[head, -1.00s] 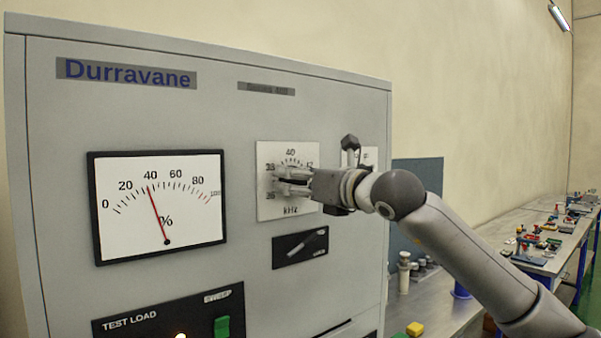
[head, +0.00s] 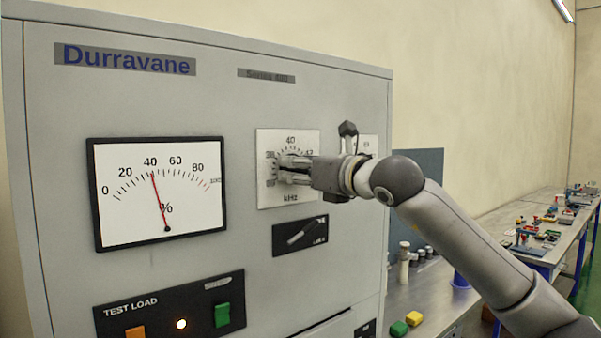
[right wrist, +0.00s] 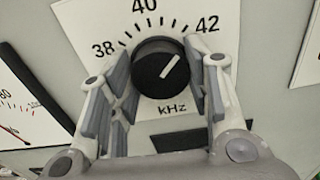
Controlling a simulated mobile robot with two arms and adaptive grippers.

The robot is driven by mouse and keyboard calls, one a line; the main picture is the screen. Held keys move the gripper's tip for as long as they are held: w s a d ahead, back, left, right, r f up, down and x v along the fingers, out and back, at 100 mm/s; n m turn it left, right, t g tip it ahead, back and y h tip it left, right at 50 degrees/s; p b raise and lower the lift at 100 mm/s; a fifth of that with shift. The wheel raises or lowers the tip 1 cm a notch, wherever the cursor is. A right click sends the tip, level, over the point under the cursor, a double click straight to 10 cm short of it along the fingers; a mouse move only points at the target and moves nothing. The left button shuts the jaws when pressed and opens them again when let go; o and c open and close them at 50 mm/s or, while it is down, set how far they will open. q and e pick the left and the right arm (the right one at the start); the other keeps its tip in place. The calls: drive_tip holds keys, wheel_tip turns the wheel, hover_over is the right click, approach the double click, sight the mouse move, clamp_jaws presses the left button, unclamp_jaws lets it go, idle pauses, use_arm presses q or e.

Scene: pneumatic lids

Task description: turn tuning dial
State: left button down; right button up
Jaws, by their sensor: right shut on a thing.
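The tuning dial (right wrist: 160,70) is a round black knob with a white pointer line, on a white kHz scale plate (right wrist: 140,18) marked 38, 40 and 42. Its pointer line slants to the upper right, toward the 42 side. My right gripper (right wrist: 163,85) is shut on the dial, one finger on each side of the knob. In the head view my right gripper (head: 292,170) reaches in from the right and hides most of the dial. The percent meter (head: 158,195) shows its red needle near 40. My left gripper is not in view.
A lever with a dark knob (head: 347,129) stands just behind my right gripper. A dark switch panel (head: 300,236) is below the scale plate. A test load panel (head: 170,305) has orange and green buttons and a lit lamp. A bench with small parts (head: 425,285) is at right.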

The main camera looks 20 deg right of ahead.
drive_tip(key=n+b, duration=0.2)
drive_tip(key=shift+f+n, duration=0.1)
drive_tip(key=shift+n, duration=0.2)
drive_tip(key=shift+n+b, duration=0.9)
drive_tip(key=shift+n, duration=0.8)
drive_tip(key=o, duration=1)
drive_tip(key=v, duration=1.2)
